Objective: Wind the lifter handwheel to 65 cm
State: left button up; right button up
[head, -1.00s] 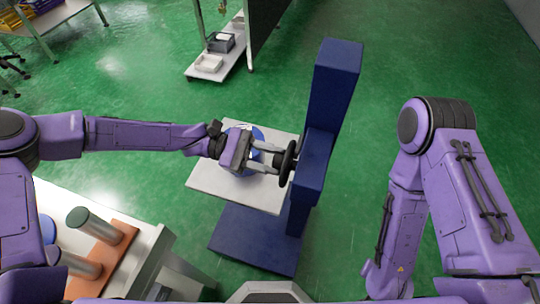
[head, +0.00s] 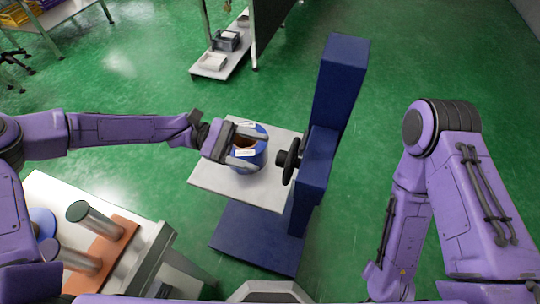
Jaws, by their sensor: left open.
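The lifter (head: 335,95) is a dark blue column on a blue base, with a light grey platform (head: 220,178) on its left side. Its black handwheel (head: 291,161) sticks out from the column's left face, above the platform. A blue ring-shaped roll (head: 262,158) with white labels and a brown inside sits on the platform. My left gripper (head: 246,146) is open and stands above the roll, left of the handwheel and apart from it. It hides part of the roll. My right arm is at the right, but its gripper is not in view. I cannot read any height scale.
A shelf unit (head: 220,62) with bins stands at the back. Green floor is clear right of the lifter.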

pick_arm(q)
jog(key=v, duration=0.5)
jog(key=shift+a+b, duration=0.2)
jog(key=shift+b, duration=0.1)
